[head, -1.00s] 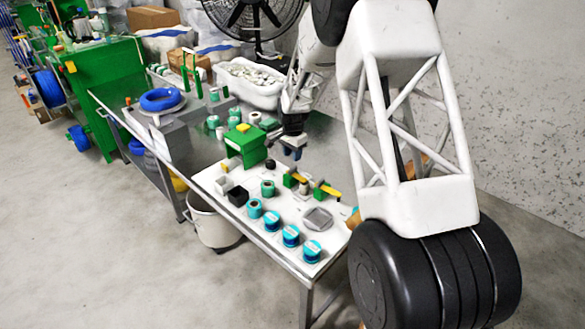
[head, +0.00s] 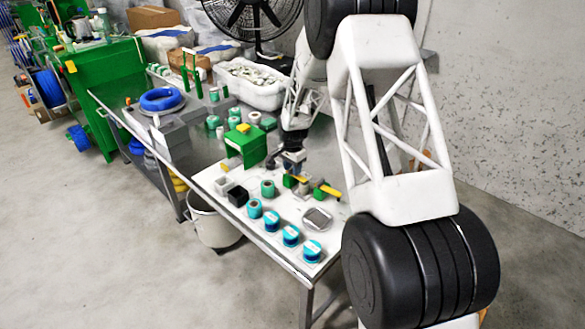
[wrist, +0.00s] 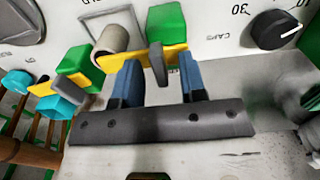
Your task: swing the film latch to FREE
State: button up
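Two latches, each a green block with a yellow bar, stand on the white panel; I cannot tell which is the film latch. In the wrist view the nearer-centre latch (wrist: 167,25) has a dark upright tab (wrist: 158,63) on its yellow bar. My gripper (wrist: 160,82) has its two blue fingers apart, one each side of that tab, with gaps visible. The other latch (wrist: 83,68) is to the left, with its own grey tab. In the head view my gripper (head: 292,166) is just above the left latch (head: 289,181); the right latch (head: 319,192) is clear of it. No FREE mark is readable.
A grey round post (wrist: 115,38) stands between the latches. A black dial (wrist: 277,30) is at the upper right of the wrist view. Teal spools (head: 291,236) line the panel's front edge, and a green box (head: 246,147) stands behind the latches.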

grip_shut()
jog(key=shift+n, duration=0.4)
jog(key=n, duration=1.7)
dwell(0.4)
